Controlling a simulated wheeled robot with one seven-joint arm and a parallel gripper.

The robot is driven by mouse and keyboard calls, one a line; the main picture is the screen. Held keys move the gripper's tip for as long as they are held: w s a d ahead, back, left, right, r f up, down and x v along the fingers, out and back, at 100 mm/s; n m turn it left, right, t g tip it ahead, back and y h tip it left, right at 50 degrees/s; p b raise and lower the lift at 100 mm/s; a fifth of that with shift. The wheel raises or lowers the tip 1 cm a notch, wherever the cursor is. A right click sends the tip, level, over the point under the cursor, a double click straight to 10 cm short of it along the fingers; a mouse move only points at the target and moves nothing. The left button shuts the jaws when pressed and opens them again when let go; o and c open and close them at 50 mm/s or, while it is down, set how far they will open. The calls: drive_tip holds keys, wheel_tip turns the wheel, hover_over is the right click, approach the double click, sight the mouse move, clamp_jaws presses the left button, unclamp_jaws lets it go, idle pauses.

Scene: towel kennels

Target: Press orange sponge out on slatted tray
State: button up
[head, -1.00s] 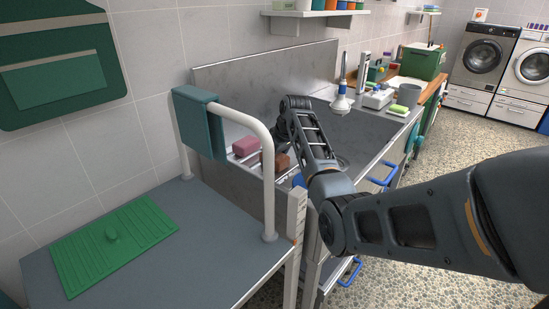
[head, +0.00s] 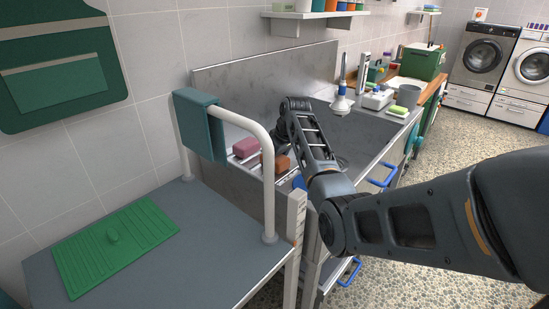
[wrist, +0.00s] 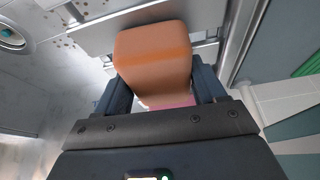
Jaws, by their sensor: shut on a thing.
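The orange sponge (wrist: 152,45) is held between the two fingers of my gripper (wrist: 160,85) in the wrist view. It looks narrower between the fingers than at its outer end. In the head view the sponge (head: 282,164) shows below my wrist at the sink's left end, and the fingers are mostly hidden. The slatted tray (wrist: 127,25) shows as pale metal strips behind the sponge. I cannot tell whether the sponge touches it. A pink sponge (head: 245,147) lies just left of the orange one, and its edge shows below the orange sponge in the wrist view (wrist: 170,101).
The metal sink (head: 355,140) lies right of the sponges. A white rail (head: 268,190) with a teal cloth (head: 200,122) stands close on the left. A green ribbed mat (head: 80,255) lies on the grey table. Dark spots mark the metal near the tray.

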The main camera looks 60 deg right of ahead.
drive_tip(key=shift+r+p, duration=1.25)
drive_tip(key=shift+r, duration=1)
drive_tip(key=shift+d+r, duration=0.1)
drive_tip(key=shift+r, duration=0.95)
